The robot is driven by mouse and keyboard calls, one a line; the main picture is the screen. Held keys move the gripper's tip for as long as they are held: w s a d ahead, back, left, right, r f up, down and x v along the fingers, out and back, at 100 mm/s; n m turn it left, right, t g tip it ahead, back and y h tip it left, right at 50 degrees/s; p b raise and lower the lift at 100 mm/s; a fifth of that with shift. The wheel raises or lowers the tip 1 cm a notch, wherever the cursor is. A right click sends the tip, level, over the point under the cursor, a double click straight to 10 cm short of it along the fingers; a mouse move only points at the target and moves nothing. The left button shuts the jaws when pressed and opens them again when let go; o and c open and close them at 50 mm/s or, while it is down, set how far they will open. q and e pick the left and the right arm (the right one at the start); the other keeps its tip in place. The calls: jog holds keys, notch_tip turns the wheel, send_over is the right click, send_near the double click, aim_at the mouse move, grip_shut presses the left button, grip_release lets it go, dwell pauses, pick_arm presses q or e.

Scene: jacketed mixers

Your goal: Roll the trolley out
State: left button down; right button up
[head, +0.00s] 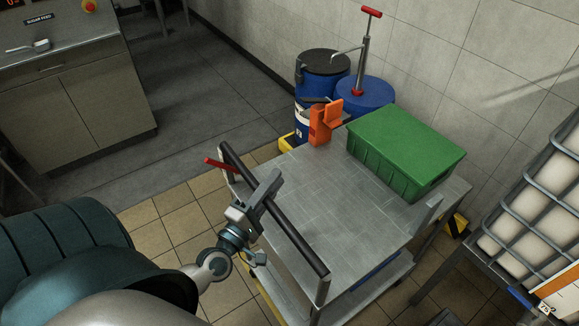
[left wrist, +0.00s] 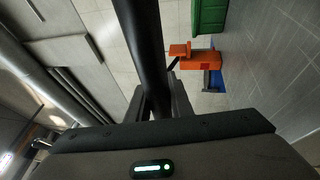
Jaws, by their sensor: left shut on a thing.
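The trolley (head: 345,215) is a grey metal cart with a flat top and a lower shelf, standing in the middle of the head view. Its black push handle (head: 290,235) runs along the near left side. My left gripper (head: 262,203) is shut on the handle bar; the left wrist view shows the bar (left wrist: 143,50) passing between the fingers. A green crate (head: 400,155) and an orange item (head: 324,120) are on the trolley top. A red lever (head: 221,165) sticks out near the handle's far end. My right gripper is not in view.
Blue drums (head: 322,75), one with a red-handled pump (head: 366,50), stand behind the trolley by the tiled wall. A rack with white containers (head: 540,190) is close on the right. A steel cabinet (head: 75,100) stands at left. Open floor (head: 190,150) lies between cabinet and trolley.

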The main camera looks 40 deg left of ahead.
pick_arm(q)
jog(key=shift+s+a+f, duration=0.1)
jog(key=shift+s+a, duration=0.05)
jog(key=shift+s, duration=0.3)
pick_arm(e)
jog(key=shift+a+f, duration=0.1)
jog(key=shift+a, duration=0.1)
pick_arm(q)
jog(key=c, duration=1.6)
grip_release()
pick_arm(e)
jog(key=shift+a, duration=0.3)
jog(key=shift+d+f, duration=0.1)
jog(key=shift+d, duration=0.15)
